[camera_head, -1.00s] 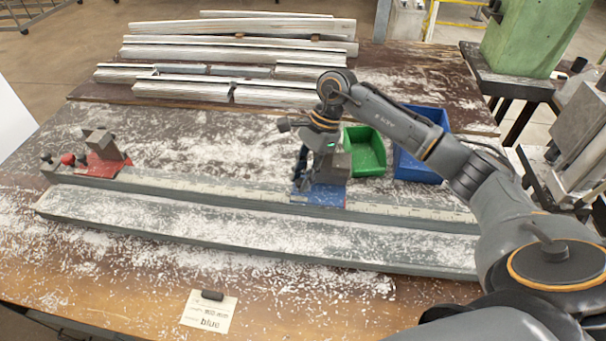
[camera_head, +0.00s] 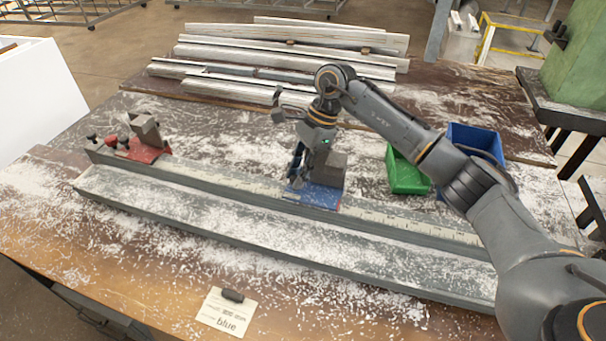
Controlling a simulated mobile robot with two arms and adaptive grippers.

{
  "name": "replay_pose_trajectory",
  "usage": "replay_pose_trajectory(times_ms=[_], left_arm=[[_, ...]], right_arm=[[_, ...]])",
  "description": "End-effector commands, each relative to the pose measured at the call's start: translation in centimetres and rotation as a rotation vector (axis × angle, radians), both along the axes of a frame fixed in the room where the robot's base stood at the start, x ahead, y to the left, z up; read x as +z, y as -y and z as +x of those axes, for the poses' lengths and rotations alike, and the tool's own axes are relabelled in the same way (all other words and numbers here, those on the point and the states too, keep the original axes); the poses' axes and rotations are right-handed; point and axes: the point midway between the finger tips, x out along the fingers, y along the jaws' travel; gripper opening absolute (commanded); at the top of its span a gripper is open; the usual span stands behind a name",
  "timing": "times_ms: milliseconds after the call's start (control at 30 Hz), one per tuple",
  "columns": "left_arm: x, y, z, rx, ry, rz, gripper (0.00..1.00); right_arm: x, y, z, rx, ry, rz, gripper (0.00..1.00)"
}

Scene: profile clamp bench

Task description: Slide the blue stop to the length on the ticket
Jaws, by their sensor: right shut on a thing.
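The blue stop (camera_head: 322,197) sits on the long grey rail with a pale scale strip (camera_head: 390,225), right of its middle. A grey block (camera_head: 330,170) stands on its blue base. My right gripper (camera_head: 297,177) points down at the left side of the blue stop and is shut on it; the exact grip spot is hard to see. The red stop (camera_head: 138,152) sits at the rail's left end. The ticket (camera_head: 226,314) lies at the front under a dark clip; "blue" is legible, the length is too small to read. My left gripper is out of view.
A grey profile (camera_head: 200,215) lies along the front of the rail. Pale chips cover the wooden bench (camera_head: 60,225). A green bin (camera_head: 408,172) and a blue bin (camera_head: 476,140) stand behind the rail at right. Several metal profiles (camera_head: 290,45) lie at the back.

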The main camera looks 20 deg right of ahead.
Motion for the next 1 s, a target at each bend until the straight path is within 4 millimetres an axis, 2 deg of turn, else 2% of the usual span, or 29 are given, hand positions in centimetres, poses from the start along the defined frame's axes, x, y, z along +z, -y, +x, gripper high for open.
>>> replay_pose_trajectory(times_ms=[33,67,133,433,567,1000], left_arm=[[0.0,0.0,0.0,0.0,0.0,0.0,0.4],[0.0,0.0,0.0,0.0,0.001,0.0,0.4],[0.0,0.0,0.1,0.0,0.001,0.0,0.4],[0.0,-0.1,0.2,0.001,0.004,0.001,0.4],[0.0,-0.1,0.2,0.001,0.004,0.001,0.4],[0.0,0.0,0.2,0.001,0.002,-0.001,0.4]], right_arm=[[0.0,0.1,-0.1,0.001,-0.002,-0.002,0.0],[0.0,0.1,-0.1,0.001,-0.002,-0.003,0.3],[0.0,0.1,-0.1,0.001,-0.002,-0.003,0.44],[0.0,0.2,-0.1,0.0,-0.002,-0.002,0.45],[0.9,0.5,0.1,-0.001,0.0,-0.003,0.45],[8.9,3.8,0.5,0.0,0.001,-0.002,0.45]])
